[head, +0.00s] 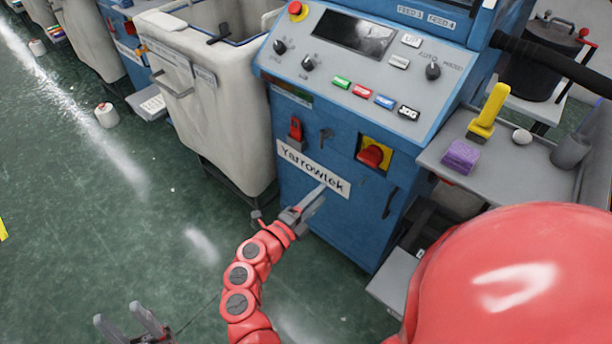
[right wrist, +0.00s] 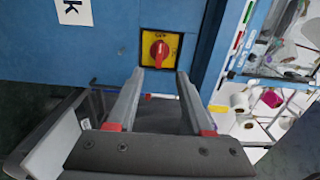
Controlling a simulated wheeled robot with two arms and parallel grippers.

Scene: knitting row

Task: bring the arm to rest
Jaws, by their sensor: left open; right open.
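My right gripper (head: 308,205) is at the end of the red arm, in front of the lower front of the blue machine cabinet (head: 340,225), below the Yarrowtek sign (head: 313,168). In the right wrist view its two fingers (right wrist: 160,73) are apart with nothing between them. The red rotary switch (right wrist: 160,50) on its yellow plate shows just beyond the fingertips; it also shows in the head view (head: 372,155). A gap to it is not clear. My left gripper (head: 122,318) is open and empty, low at the left over the green floor; its arm is mostly out of frame.
A control panel (head: 350,75) with an emergency stop button (head: 296,9) tops the cabinet. A pale bin (head: 205,100) stands left of it. A grey side shelf (head: 480,185) holds a yellow brush (head: 488,112) and purple block (head: 461,157). The floor (head: 90,210) at left is mostly clear.

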